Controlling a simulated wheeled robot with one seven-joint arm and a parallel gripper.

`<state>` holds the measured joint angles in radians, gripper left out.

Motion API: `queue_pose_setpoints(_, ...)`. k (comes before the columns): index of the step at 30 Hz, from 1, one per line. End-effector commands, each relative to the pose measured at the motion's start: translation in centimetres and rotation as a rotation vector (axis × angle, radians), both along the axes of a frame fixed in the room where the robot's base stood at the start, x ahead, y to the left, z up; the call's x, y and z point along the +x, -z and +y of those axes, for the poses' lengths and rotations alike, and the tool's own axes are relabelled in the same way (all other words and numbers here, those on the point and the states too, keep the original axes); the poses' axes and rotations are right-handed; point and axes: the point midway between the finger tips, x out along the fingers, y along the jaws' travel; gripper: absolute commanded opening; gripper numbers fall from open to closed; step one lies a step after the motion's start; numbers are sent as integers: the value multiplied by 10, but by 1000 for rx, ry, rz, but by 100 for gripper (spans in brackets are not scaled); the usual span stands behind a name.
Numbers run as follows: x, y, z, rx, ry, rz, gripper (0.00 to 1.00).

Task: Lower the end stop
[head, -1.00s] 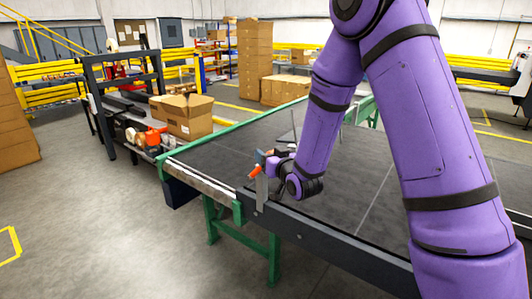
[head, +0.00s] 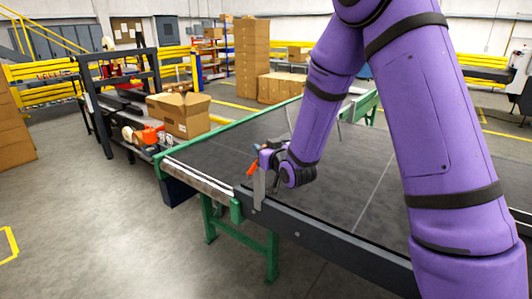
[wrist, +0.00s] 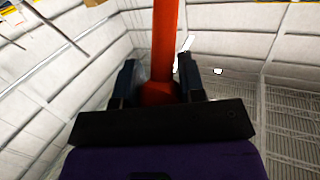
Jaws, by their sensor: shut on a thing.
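An orange handle (head: 251,168) shows beside a thin upright grey metal piece (head: 259,187) at the near edge of the conveyor, by its left corner. My gripper (head: 267,157) is at this spot, just above the belt edge. In the wrist view an orange-red bar (wrist: 165,40) runs down from the top edge between my two dark fingers (wrist: 158,85), which are shut on it. My fingers and wrist hide part of the handle. I cannot tell from these frames how the end stop's plate joins it.
The dark conveyor belt (head: 345,175) spreads under my arm, with a dark side rail (head: 325,237) and green legs (head: 272,255). An open cardboard box (head: 187,122) stands on the machine beyond its left end. The floor (head: 110,220) at left is clear.

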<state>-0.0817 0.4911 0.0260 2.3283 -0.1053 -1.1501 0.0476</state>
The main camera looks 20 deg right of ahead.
Motion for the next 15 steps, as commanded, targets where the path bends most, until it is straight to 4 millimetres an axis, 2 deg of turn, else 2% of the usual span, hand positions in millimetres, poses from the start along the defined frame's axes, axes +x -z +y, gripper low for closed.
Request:
queue_pose_setpoints(9,24,-14,18,-143,-2,193,0)
queue_pose_setpoints(15,40,-16,31,-238,-2,325,0)
